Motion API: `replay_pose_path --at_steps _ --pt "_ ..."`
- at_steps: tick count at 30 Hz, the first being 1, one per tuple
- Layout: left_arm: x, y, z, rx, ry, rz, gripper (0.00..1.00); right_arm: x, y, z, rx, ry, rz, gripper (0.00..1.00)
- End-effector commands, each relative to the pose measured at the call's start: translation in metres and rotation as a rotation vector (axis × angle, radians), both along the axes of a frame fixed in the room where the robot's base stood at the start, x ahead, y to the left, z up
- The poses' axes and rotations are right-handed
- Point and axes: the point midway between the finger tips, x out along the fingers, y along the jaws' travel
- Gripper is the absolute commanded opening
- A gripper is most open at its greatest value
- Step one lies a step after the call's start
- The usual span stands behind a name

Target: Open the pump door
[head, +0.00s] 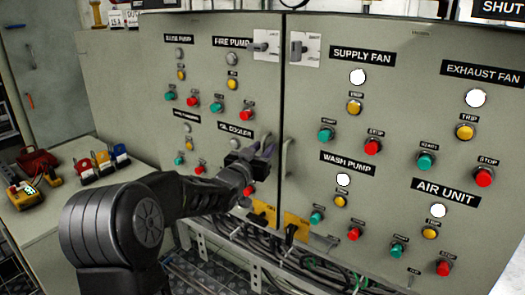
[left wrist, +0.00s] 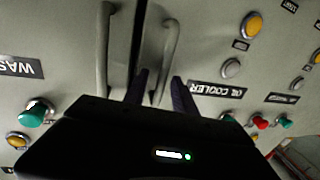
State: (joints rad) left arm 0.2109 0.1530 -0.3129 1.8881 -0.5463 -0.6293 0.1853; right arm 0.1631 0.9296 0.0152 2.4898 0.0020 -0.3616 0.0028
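The pump door (head: 135,95) is the left grey cabinet panel with the FIRE PUMP and OIL COOLER labels. It looks shut against the right panel along a dark vertical seam. My left gripper (head: 264,152) is at the door's seam edge by OIL COOLER. In the left wrist view its dark fingers (left wrist: 160,84) are apart, with the handle showing between them. I cannot tell whether they touch it. My right gripper is not in view.
The right panel (head: 405,105) has its own handle (left wrist: 105,50) close across the seam. Latches (head: 300,50) sit near the top. Buttons and lamps cover both panels. Cables (head: 280,255) run below. A bench (head: 90,200) with padlocks and a yellow meter stands left.

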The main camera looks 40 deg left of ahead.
Motion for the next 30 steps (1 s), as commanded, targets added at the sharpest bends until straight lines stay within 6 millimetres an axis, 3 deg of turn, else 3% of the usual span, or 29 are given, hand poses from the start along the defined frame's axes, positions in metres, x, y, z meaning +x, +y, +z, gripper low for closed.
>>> replay_pose_path --at_steps 2,14,30 --pt "-0.0002 0.0 0.0 0.0 0.0 0.0 0.32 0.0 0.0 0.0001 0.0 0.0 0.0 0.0" --pt "-0.0005 0.0001 -0.0001 0.0 0.0 0.0 0.0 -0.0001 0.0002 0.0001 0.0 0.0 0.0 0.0" --pt "-0.0005 0.0001 -0.0002 0.0 0.001 0.0 0.0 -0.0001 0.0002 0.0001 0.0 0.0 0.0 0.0"
